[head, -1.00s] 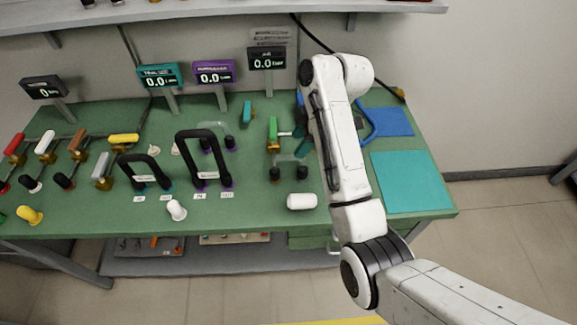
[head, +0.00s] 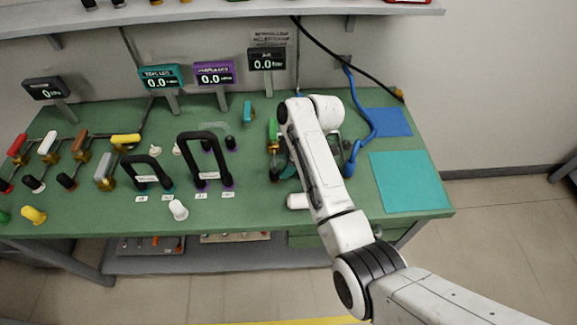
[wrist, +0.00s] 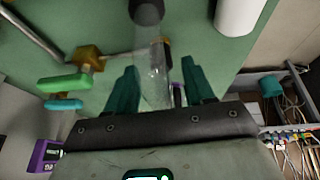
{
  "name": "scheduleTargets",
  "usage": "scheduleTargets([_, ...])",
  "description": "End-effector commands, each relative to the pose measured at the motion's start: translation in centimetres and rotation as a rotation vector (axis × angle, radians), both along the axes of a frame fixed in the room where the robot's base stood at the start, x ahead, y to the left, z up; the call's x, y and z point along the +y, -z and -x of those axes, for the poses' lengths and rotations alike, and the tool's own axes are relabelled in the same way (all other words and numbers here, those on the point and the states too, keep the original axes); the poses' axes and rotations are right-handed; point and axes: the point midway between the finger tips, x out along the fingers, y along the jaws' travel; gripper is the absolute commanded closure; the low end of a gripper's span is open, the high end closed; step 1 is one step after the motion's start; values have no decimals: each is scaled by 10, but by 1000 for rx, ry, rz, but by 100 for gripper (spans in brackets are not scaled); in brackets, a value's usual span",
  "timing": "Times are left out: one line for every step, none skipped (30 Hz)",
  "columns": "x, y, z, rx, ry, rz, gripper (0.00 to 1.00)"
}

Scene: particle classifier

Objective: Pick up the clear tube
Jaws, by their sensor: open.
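The clear tube (wrist: 157,78) shows in the wrist view as a see-through upright piece between my gripper's fingers, with a dark and amber part near its upper end. My gripper (wrist: 159,63) is open, its teal fingers on either side of the tube. A gap shows on both sides, and I cannot tell any contact. In the head view my arm covers the tube and most of the gripper.
A black knob (wrist: 147,12) stands just beyond the tube. A white cylinder (head: 298,201) lies near the table's front edge. A green-handled valve (wrist: 65,82) and a teal-handled one (wrist: 63,103) are close by on the left. A blue hose (head: 368,125) hangs on the right.

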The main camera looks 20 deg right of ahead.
Motion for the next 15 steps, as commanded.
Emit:
scheduleTargets([0,0,0,0,0,0,47])
scheduleTargets([0,0,0,0,0,0,47])
scheduleTargets([0,0,0,0,0,0,51])
scheduleTargets([0,0,0,0,0,0,54])
scheduleTargets([0,0,0,0,0,0,57])
scheduleTargets([0,0,0,0,0,0,60])
scheduleTargets([0,0,0,0,0,0,63])
scheduleTargets([0,0,0,0,0,0,66])
scheduleTargets([0,0,0,0,0,0,70])
scheduleTargets([0,0,0,0,0,0,73])
scheduleTargets([0,0,0,0,0,0,76])
scheduleTargets([0,0,0,0,0,0,80])
scheduleTargets([0,0,0,0,0,0,83])
scheduleTargets([0,0,0,0,0,0,85])
scheduleTargets([0,0,0,0,0,0,89])
